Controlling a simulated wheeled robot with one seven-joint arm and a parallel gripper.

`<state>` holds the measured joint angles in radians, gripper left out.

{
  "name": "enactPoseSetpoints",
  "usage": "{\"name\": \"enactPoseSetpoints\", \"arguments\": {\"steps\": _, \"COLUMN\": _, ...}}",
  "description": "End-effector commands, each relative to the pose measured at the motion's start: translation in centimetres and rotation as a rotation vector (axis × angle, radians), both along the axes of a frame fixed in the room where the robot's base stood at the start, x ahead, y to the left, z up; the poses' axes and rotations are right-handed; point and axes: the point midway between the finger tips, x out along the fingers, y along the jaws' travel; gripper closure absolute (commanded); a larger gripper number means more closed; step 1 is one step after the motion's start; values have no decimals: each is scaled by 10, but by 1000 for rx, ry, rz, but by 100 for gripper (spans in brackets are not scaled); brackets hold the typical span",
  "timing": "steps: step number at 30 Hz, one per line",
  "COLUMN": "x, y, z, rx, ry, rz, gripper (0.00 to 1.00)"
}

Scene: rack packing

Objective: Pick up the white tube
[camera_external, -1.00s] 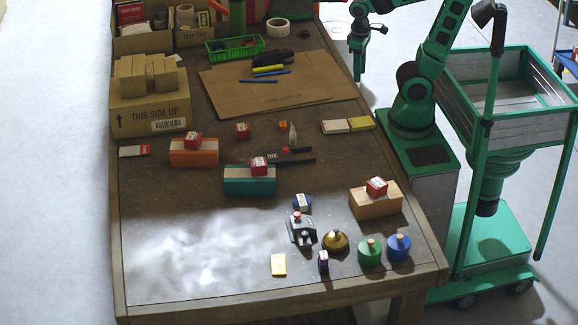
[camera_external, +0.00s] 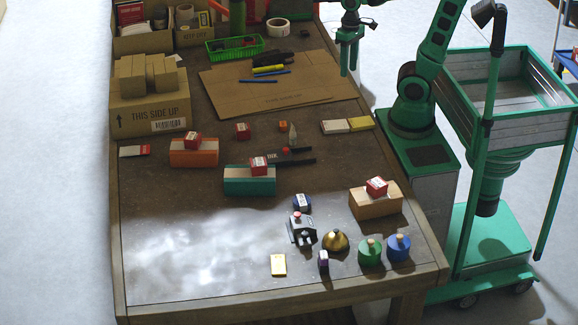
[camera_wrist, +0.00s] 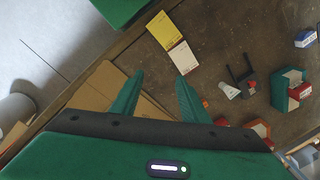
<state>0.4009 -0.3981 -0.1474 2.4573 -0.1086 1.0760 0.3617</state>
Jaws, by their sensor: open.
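The white tube (camera_external: 293,138) is a small tapered thing on the far middle of the table, in front of the cardboard sheet. In the wrist view the white tube (camera_wrist: 229,91) lies to the right of my fingers. My gripper (camera_external: 349,69) is open and empty, beside the table's right edge near the cardboard. In the wrist view its green fingers (camera_wrist: 159,78) stand apart with nothing between them.
Yellow (camera_external: 360,124) and white (camera_external: 335,127) boxes lie right of the tube. A small orange cube (camera_external: 283,126) and a black tool (camera_external: 297,160) are close to it. Teal (camera_external: 249,186) and orange (camera_external: 194,158) blocks carry red-and-white cubes. The front left table is clear.

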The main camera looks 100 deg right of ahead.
Motion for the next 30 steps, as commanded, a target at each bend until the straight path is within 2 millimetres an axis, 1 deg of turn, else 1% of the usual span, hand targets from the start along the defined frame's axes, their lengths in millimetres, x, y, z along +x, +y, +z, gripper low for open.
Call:
{"name": "enactPoseSetpoints", "arguments": {"steps": 5, "x": 36, "y": 9, "z": -21, "rx": 124, "ry": -17, "rz": -198, "gripper": 59}}
{"name": "enactPoseSetpoints", "arguments": {"steps": 9, "x": 72, "y": 23, "z": -35, "rx": 305, "ry": -28, "rz": -425, "gripper": 59}}
{"name": "enactPoseSetpoints", "arguments": {"steps": 12, "x": 95, "y": 33, "z": -37, "rx": 465, "ry": -22, "rz": -599, "gripper": 59}}
{"name": "enactPoseSetpoints", "arguments": {"steps": 15, "x": 115, "y": 40, "z": -32, "rx": 621, "ry": -3, "rz": -746, "gripper": 59}}
{"name": "enactPoseSetpoints", "arguments": {"steps": 19, "x": 131, "y": 44, "z": -20, "rx": 780, "ry": 29, "rz": -884, "gripper": 59}}
{"name": "enactPoseSetpoints", "arguments": {"steps": 24, "x": 145, "y": 44, "z": -5, "rx": 945, "ry": 73, "rz": -1011, "gripper": 59}}
{"name": "enactPoseSetpoints", "arguments": {"steps": 30, "x": 155, "y": 39, "z": 14, "rx": 1111, "ry": 130, "rz": -1123, "gripper": 59}}
